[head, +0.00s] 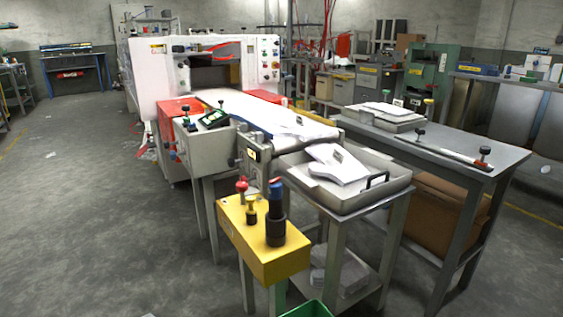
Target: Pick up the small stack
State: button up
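Several white stacks show in the head view, and I cannot tell which one is the small stack. A white stack (344,171) lies tilted in the grey tray (309,186) at the end of the conveyor. Another low white stack (378,110) rests in a shallow tray on the grey table at the right. Greyish-white stacks (347,276) lie on the lower shelf under the grey tray, partly hidden by the stand. Some white sheets (303,130) lie on the conveyor's near end. My gripper is not in view.
A yellow box (240,243) with red, yellow and black knobs stands in front of the tray. The white machine (168,85) and conveyor (235,106) extend back. A grey table (455,155) stands right, with a brown carton beneath. Open floor (90,210) lies at left.

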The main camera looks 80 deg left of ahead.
aim_at(336, 164)
jog(key=i+j+u, duration=0.15)
jog(key=i+u, duration=0.3)
jog(key=i, duration=0.35)
jog(key=i+l+u, duration=0.2)
jog(key=i+u, duration=0.3)
jog(key=i, duration=0.3)
jog(key=i+j+u, duration=0.1)
jog(key=i+u, duration=0.15)
jog(key=u, duration=0.15)
jog(key=i+u, duration=0.25)
jog(key=u, duration=0.2)
jog(key=i+l+u, duration=0.1)
jog(key=i+u, duration=0.15)
jog(key=u, duration=0.15)
jog(key=i+l+u, duration=0.15)
jog(key=u, duration=0.25)
jog(key=i+u, duration=0.3)
jog(key=u, duration=0.2)
jog(key=i+u, duration=0.45)
jog(key=i+l+u, duration=0.2)
jog(key=u, duration=0.3)
